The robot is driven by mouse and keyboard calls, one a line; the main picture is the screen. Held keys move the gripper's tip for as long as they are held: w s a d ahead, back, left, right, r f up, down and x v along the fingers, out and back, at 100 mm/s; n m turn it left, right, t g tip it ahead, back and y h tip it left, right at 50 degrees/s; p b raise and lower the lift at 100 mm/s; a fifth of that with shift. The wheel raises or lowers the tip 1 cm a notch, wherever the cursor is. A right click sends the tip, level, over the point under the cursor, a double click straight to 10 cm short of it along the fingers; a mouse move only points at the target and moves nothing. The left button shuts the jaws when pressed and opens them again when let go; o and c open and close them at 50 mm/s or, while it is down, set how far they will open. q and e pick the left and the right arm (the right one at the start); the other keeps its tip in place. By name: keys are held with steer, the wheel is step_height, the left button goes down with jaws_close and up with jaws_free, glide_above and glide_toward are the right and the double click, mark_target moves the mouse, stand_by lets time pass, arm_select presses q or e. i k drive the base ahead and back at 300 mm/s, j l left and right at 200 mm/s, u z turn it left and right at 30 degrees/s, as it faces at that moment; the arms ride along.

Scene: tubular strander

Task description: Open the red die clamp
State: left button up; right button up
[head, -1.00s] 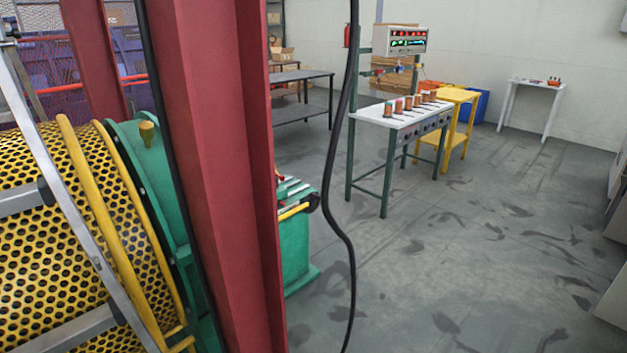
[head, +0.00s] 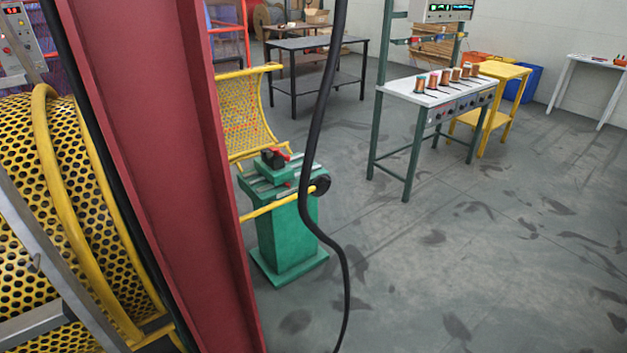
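A small black block with red parts, which looks like the die clamp (head: 275,158), sits on top of a green pedestal (head: 286,235) just right of the red steel column. It is too small to tell whether the clamp is open or shut. A yellow bar (head: 268,207) runs from behind the column to a black round end at the pedestal's right side. Neither of my grippers is in view.
A red column (head: 165,170) stands close in front, with a hanging black cable (head: 318,150) right of it. The yellow perforated guard (head: 50,200) fills the left. A bench with copper spools (head: 440,92) stands farther back. Floor (head: 450,250) at right is clear.

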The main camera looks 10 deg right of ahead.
mark_target(279, 152)
steer(key=i+l, duration=0.7)
steer(key=i, duration=0.1)
